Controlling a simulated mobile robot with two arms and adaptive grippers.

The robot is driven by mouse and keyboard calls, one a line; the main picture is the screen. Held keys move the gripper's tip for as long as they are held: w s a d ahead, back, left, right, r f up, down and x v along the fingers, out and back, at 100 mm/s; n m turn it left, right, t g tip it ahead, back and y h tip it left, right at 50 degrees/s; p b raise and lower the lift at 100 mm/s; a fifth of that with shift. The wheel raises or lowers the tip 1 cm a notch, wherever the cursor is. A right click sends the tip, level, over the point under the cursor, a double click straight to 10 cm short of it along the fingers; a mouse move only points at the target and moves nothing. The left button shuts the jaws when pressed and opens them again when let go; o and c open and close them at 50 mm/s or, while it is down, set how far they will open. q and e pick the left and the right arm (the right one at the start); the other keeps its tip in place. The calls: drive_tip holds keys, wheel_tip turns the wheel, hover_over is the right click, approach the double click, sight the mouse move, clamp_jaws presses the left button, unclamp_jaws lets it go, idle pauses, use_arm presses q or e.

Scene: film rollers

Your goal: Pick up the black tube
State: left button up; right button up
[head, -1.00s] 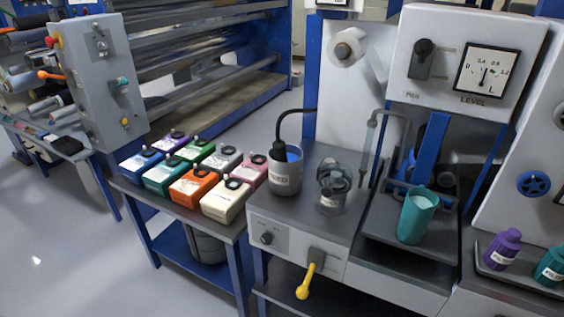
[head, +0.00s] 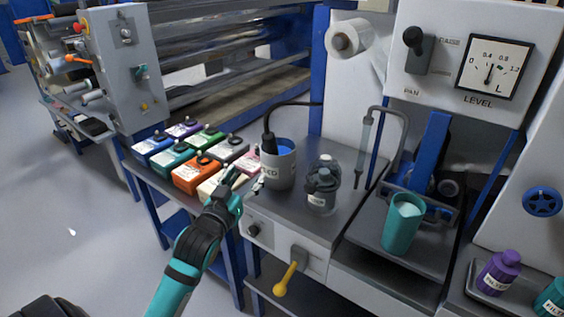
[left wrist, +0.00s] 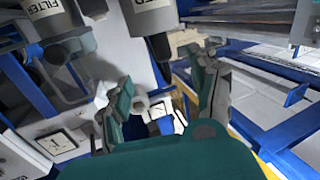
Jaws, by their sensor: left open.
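The black tube (head: 268,142) stands in a grey cup (head: 279,176) of blue liquid on the machine's grey top, and a thin black hose curves from its upper end to the back. My left gripper (head: 243,182) is in front and to the left of the cup, lower than the tube's upper end. Its fingers are apart and nothing is between them. In the left wrist view, which is upside down, the tube (left wrist: 159,47) shows beyond the open fingers (left wrist: 160,78), apart from them. My right gripper is not in view.
Several coloured cartridges (head: 195,174) sit on a table left of the cup. A clear filter canister (head: 321,188) stands close to its right. A teal beaker (head: 402,226) stands on a tray further right. A yellow-handled lever (head: 287,279) sticks out in front.

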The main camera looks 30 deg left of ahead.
use_arm(q)
approach(267, 144)
drive_tip(key=x, duration=0.3)
drive_tip(key=p+x, duration=0.1)
drive_tip(key=x, duration=0.2)
drive_tip(key=shift+w+a+f, duration=0.15)
drive_tip(key=shift+f, duration=0.1)
drive_tip(key=shift+w+a, duration=0.1)
drive_tip(key=shift+w, duration=0.35)
drive_tip(key=p+x, duration=0.1)
drive_tip(key=x, duration=0.4)
drive_tip(key=shift+r, duration=0.15)
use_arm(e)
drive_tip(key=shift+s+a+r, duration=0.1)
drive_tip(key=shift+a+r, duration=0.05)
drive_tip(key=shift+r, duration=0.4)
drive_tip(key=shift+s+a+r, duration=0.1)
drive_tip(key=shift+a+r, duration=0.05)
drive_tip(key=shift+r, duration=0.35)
use_arm(q)
drive_tip(key=shift+s, duration=0.1)
drive_tip(key=shift+c, duration=0.2)
